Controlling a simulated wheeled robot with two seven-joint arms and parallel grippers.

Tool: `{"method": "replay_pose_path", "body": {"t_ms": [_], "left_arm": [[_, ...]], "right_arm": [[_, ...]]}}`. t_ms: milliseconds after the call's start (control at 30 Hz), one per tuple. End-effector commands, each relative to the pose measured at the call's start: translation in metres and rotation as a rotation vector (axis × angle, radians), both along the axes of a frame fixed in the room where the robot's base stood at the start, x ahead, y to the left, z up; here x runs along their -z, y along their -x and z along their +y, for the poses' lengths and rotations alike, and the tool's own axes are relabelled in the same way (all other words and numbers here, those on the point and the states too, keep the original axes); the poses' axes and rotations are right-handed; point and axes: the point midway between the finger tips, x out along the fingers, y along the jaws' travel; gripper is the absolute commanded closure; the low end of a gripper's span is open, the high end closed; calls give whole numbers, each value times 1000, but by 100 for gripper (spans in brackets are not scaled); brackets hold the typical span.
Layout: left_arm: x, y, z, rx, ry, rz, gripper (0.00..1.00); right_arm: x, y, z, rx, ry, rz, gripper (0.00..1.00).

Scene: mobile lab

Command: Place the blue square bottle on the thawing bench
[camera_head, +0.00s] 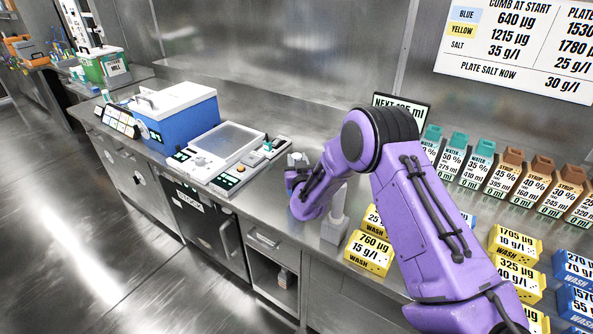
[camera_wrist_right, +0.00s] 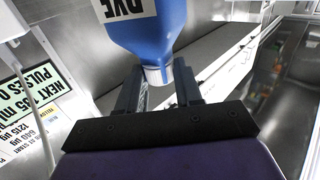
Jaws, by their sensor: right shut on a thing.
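The blue square bottle (camera_wrist_right: 148,35) fills the top middle of the right wrist view, with a white label reading DYE. Its narrower, pale end sits between the two dark fingers of my right gripper (camera_wrist_right: 158,88), which is shut on it. In the head view my purple right arm hides most of this gripper and the bottle, above the counter just right of a flat device. That flat device (camera_head: 227,143), with a grey plate and small controls, may be the thawing bench; I cannot read a name on it. My left gripper is not in view.
A blue and white box (camera_head: 178,115) stands left of the flat device. A grey upright piece (camera_head: 334,228) and yellow WASH boxes (camera_head: 368,254) stand near the arm. Teal- and brown-capped bottles (camera_head: 480,163) line the back right. The counter's front strip below the device is narrow.

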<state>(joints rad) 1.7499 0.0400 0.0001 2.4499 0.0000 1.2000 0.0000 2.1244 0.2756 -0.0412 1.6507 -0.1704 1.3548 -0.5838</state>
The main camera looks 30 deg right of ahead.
Motion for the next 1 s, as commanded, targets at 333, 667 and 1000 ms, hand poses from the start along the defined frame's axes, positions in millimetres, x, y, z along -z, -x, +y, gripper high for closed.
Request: {"method": "replay_pose_path", "body": {"t_ms": [333,667,1000], "left_arm": [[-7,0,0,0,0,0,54],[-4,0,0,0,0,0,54],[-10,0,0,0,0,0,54]], "right_arm": [[34,0,0,0,0,-2,100],[38,1,0,-1,0,1,40],[31,1,0,0,-1,0,40]]}}
